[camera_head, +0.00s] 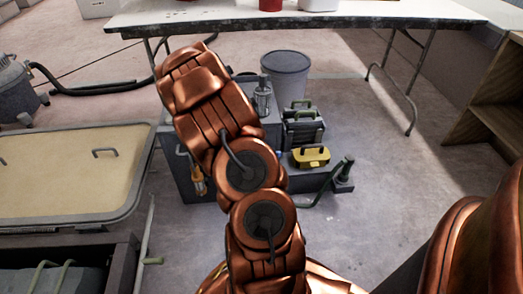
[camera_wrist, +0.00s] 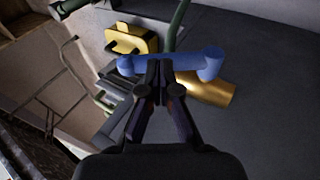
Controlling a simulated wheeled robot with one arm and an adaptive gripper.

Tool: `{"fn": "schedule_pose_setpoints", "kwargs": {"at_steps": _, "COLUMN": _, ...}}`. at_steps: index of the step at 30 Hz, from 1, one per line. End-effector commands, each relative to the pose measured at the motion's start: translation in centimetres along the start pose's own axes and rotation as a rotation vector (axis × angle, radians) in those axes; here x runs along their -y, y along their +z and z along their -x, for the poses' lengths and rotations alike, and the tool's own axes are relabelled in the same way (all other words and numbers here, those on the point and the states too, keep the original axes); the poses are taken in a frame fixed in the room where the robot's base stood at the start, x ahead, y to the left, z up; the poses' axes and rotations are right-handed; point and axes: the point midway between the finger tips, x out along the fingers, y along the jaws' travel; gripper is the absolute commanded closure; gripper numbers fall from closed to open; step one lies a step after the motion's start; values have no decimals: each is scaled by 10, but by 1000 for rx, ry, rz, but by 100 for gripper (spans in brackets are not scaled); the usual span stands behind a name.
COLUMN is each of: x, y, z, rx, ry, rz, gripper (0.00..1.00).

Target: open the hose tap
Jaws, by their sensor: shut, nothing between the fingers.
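The hose tap shows in the wrist view, with a brass body (camera_wrist: 208,88) and a blue bar handle (camera_wrist: 188,62). The handle lies nearly level across the picture, and its thicker right end sits above the brass body. My gripper (camera_wrist: 160,66) is shut and empty, with its fingertips together at the middle of the blue bar. The tips overlap the bar in the picture; I cannot tell whether they touch it. In the head view I cannot make out the tap or the gripper; my copper-coloured arm blocks part of the scene.
A yellow case (camera_head: 311,156) stands beside a dark stacked case (camera_head: 302,128) on a low grey unit. The yellow case (camera_wrist: 131,38) also shows near the tap. A grey bucket (camera_head: 286,72) stands behind, under a white table (camera_head: 380,14). The floor at right is open.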

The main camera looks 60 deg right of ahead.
Motion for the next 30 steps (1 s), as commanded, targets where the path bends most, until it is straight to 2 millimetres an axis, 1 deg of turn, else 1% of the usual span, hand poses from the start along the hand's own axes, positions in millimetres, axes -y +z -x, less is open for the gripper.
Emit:
{"fn": "schedule_pose_setpoints", "kwargs": {"at_steps": 1, "x": -5, "y": 0, "z": 1, "rx": 2, "ry": -38, "rz": -14, "gripper": 100}}
{"fn": "schedule_pose_setpoints", "kwargs": {"at_steps": 2, "x": -6, "y": 1, "z": 0, "rx": 3, "ry": -59, "rz": -17, "gripper": 100}}
{"fn": "schedule_pose_setpoints", "kwargs": {"at_steps": 6, "x": -7, "y": 1, "z": -6, "rx": 0, "ry": -145, "rz": -33, "gripper": 100}}
{"fn": "schedule_pose_setpoints", "kwargs": {"at_steps": 15, "x": -9, "y": 2, "z": -15, "rx": -1, "ry": -262, "rz": -55, "gripper": 100}}
{"fn": "schedule_pose_setpoints", "kwargs": {"at_steps": 18, "x": -9, "y": 3, "z": -18, "rx": -1, "ry": -283, "rz": -56, "gripper": 100}}
{"fn": "schedule_pose_setpoints", "kwargs": {"at_steps": 30, "x": -11, "y": 5, "z": -28, "rx": 0, "ry": -278, "rz": -54, "gripper": 100}}
